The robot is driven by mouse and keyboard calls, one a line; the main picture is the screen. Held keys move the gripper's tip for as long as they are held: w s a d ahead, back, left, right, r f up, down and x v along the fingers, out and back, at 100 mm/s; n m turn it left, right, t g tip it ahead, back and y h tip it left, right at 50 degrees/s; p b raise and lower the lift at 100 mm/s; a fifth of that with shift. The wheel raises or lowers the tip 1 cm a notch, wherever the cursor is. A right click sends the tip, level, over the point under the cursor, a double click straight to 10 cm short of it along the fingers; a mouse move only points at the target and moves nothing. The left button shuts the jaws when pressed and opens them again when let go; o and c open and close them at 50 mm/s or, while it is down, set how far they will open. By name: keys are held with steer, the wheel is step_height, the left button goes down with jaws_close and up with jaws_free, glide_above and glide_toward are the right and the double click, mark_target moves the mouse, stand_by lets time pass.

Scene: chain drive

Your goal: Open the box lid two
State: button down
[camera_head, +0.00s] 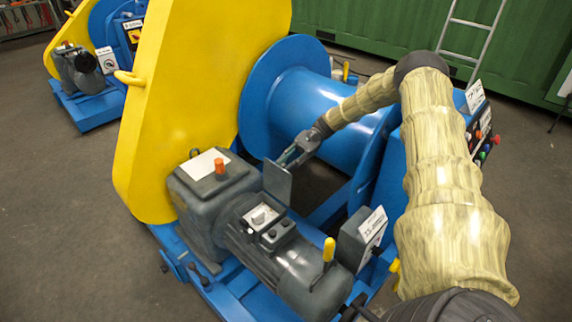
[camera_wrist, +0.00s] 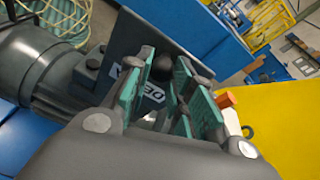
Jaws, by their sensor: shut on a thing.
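The box lid (camera_head: 278,183) is a flat dark grey plate, standing tilted up beside the grey motor's terminal box (camera_head: 268,226). In the wrist view the lid (camera_wrist: 120,57) shows a partly covered white label and a round black knob (camera_wrist: 162,68). My gripper (camera_head: 291,158) is at the lid's upper, far side in the head view. In the wrist view my gripper (camera_wrist: 163,82) has its green-padded fingers on both sides of the knob area, shut on the lid. The exact contact is partly hidden by the fingers.
The grey gear housing (camera_head: 215,190) with an orange cap (camera_head: 220,168) is left of the lid. A yellow guard (camera_head: 190,90) and blue drum (camera_head: 310,105) stand behind. A small labelled box (camera_head: 362,238) and yellow-handled lever (camera_head: 328,250) are close by.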

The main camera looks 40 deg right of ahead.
steer(key=shift+s+d+f, duration=0.1)
steer(key=shift+s+f, duration=0.25)
steer(key=shift+f, duration=0.2)
steer(key=c, duration=1.3)
jaws_free()
steer(key=shift+w+d, duration=0.1)
steer(key=shift+w, duration=0.05)
steer(key=shift+r, duration=0.15)
steer(key=v, duration=1.2)
steer(key=shift+d+f, duration=0.15)
steer(key=shift+f, duration=0.15)
